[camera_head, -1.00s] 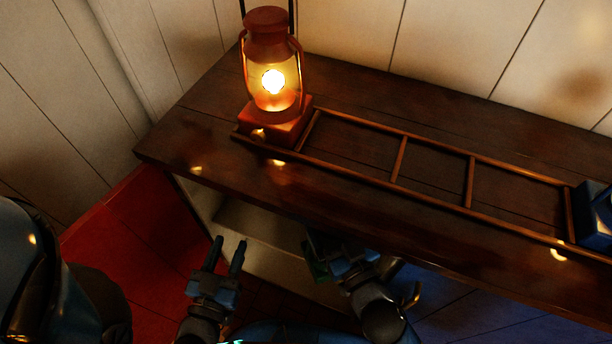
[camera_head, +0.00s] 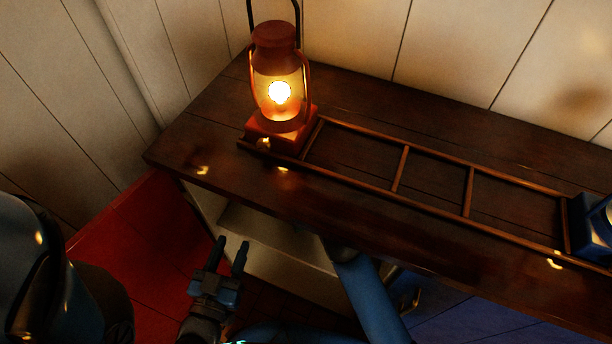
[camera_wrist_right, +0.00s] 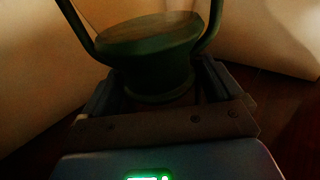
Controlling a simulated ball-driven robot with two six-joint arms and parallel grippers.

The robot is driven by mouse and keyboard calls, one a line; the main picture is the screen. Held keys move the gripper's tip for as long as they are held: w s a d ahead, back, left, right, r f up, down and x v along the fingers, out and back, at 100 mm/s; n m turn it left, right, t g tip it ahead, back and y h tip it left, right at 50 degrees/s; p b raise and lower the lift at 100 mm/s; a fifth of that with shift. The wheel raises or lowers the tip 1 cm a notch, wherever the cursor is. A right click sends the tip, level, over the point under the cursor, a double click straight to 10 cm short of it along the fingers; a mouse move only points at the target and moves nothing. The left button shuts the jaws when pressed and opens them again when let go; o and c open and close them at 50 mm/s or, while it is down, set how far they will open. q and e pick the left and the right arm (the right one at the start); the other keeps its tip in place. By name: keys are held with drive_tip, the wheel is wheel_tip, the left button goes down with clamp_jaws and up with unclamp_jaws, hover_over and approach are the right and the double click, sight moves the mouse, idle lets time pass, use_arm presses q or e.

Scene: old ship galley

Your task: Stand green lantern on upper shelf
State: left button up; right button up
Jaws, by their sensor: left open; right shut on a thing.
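The green lantern (camera_wrist_right: 150,45) fills the top of the right wrist view, with its dark wire handle rising on both sides. My right gripper (camera_wrist_right: 158,92) is shut on it, one jaw on each side of the narrow part. In the head view the lantern and right gripper are hidden beneath the dark wooden top, where my right arm reaches in. A pale shelf (camera_head: 275,240) shows under the top, inside the unit. My left gripper (camera_head: 232,256) is open and empty, in front of the unit. I cannot tell whether the lantern touches a shelf.
A lit red lantern (camera_head: 276,45) stands at the left end of the dark wooden top (camera_head: 220,135). A blue lantern (camera_head: 588,228) is cut off at the right edge. A low wooden rail frame (camera_head: 400,170) divides the top, with empty bays between them. Plank walls stand behind.

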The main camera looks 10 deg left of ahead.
drive_tip(key=shift+f+b, duration=0.9)
drive_tip(key=shift+f, duration=0.75)
drive_tip(key=o, duration=1.7)
drive_tip(key=shift+f, duration=0.15)
drive_tip(key=shift+b+v, duration=0.65)
drive_tip(key=shift+v, duration=5.35)
